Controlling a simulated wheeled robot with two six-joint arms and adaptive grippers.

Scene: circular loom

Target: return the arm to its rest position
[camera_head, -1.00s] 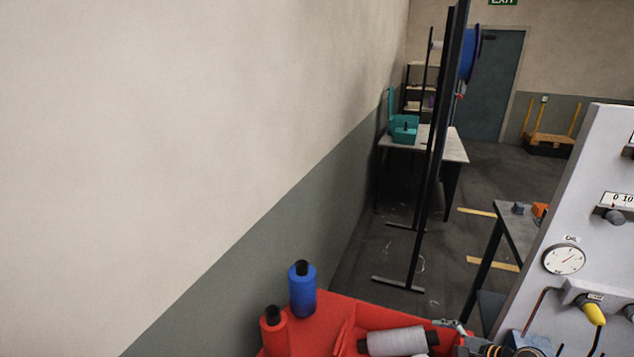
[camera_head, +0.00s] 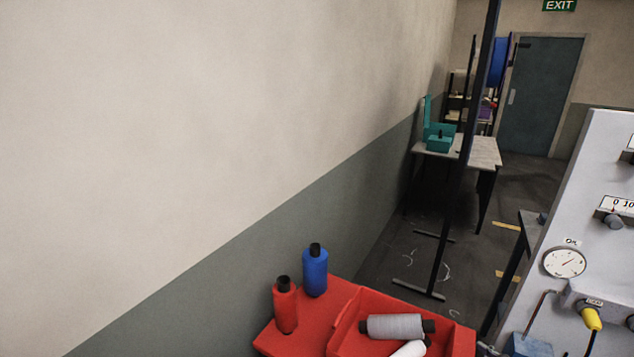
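Neither of my grippers shows in the head view now, and no part of my arms can be made out. The red tray (camera_head: 309,324) at the bottom middle carries a red spool (camera_head: 285,308) and a blue spool (camera_head: 315,272), both upright. A grey spool (camera_head: 394,327) lies on its side in the tray's walled part. A white spool (camera_head: 411,349) lies in front of it, partly cut off by the frame's lower edge.
A light grey machine panel (camera_head: 585,190) with a gauge (camera_head: 564,262) and a yellow-handled valve (camera_head: 591,318) stands close at right. A wall (camera_head: 200,130) fills the left. Behind are a black frame (camera_head: 466,160), a table (camera_head: 480,152) with a teal toolbox (camera_head: 439,140), and a door (camera_head: 540,95).

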